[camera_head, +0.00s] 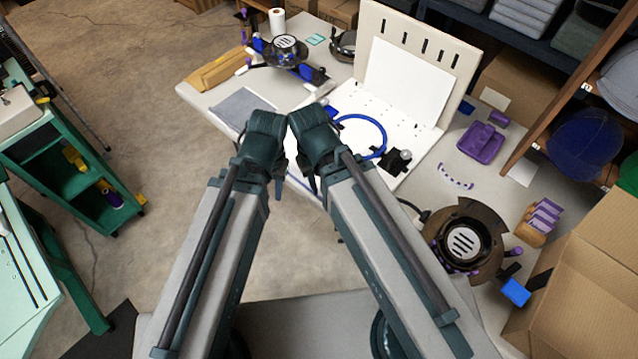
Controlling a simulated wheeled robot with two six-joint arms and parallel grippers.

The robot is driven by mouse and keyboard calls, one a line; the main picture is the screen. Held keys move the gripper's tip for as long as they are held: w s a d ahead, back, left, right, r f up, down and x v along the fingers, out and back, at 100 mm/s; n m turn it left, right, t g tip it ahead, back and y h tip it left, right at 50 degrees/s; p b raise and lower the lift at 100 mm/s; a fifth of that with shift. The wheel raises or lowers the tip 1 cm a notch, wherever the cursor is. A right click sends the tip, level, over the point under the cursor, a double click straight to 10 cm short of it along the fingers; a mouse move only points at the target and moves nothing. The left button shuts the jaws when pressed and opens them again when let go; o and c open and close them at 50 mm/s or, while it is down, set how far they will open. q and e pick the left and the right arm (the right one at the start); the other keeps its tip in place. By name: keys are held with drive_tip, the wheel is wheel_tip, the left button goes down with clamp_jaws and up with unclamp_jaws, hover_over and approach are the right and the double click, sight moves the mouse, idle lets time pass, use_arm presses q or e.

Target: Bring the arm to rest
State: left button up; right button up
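My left arm comes up from the bottom left, and its gripper (277,180) points down in front of the table's near edge. My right arm comes up from the bottom right, and its gripper (312,180) hangs close beside the left one. The two wrists nearly meet in the middle of the view. I see both grippers from behind and above, so the gap between the fingers is hidden on each. I cannot tell whether either one is open or shut. No held object shows in either.
A white table (420,190) lies ahead, with an upright pegboard (415,65), a blue ring (382,125), a purple tray (481,141) and two round fixtures. A grey cloth (243,108) lies at its left. A green cart (60,155) stands left. Floor between is clear.

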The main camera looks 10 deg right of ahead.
drive_tip(key=shift+s+a+n, duration=0.15)
drive_tip(key=shift+a+n, duration=0.1)
drive_tip(key=shift+n, duration=0.05)
wheel_tip(320, 180, up, 4)
drive_tip(key=p, duration=0.3)
drive_tip(key=shift+f+p, duration=0.15)
drive_tip(key=shift+p, duration=0.2)
idle(0.6)
